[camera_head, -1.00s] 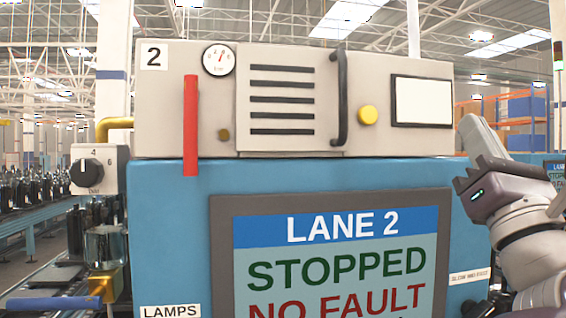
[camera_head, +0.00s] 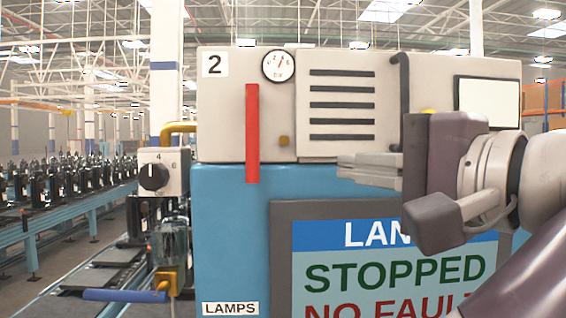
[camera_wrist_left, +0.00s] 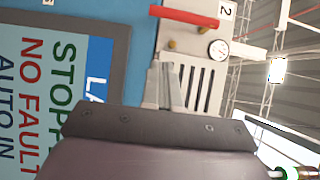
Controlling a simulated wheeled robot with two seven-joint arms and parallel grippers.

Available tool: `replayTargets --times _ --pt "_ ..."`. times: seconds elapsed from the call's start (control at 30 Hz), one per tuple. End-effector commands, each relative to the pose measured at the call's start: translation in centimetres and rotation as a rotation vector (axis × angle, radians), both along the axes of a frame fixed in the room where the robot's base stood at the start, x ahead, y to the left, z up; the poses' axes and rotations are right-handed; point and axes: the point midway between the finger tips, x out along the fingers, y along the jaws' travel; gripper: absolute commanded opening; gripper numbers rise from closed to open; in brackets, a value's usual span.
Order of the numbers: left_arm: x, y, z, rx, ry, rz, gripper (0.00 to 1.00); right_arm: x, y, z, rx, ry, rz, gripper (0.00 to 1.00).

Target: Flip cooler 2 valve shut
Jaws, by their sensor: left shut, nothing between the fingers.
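The cooler unit (camera_head: 230,110) carries a number 2 plate (camera_head: 215,64). A long red lever (camera_head: 252,133) hangs upright on its front left, below and left of the round gauge (camera_head: 279,65). The red lever also shows in the left wrist view (camera_wrist_left: 184,16), where it lies across the top. My left gripper (camera_head: 340,166) comes in from the right in the head view, its fingers together and empty. Its fingertips point left at the lower edge of the vented panel, apart from the lever. It also shows in the left wrist view (camera_wrist_left: 162,66). My right gripper is not in view.
A black bar handle (camera_head: 401,80) stands right of the vent slots. A blue-handled fitting (camera_head: 125,295) and a selector knob (camera_head: 153,177) sit at left. The lane 2 screen (camera_head: 385,275) reads stopped, no fault. The front between fingertips and lever looks clear.

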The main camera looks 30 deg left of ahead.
Motion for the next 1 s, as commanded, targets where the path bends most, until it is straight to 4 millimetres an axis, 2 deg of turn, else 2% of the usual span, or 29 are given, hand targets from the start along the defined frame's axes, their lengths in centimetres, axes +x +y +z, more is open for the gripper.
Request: replayTargets --times 0.1,0.2,0.3,0.5,0.67,1.0 --pt "0.6 2.2 0.8 0.0 0.002 0.006 0.0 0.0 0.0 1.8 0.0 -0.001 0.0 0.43" --pt "1.4 4.1 0.7 -0.002 0.003 0.007 0.0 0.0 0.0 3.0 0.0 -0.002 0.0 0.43" --pt "2.3 5.9 0.4 -0.004 0.002 0.008 0.0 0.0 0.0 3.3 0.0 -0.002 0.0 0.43" --pt "1.4 8.6 0.4 -0.002 0.0 0.003 0.0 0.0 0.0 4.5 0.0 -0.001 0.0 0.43" --pt "1.1 9.4 0.1 -0.003 0.0 0.003 0.0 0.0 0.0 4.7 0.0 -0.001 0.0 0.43" --pt "1.1 9.5 -0.1 -0.001 0.002 0.002 0.0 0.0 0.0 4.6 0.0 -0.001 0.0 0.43"
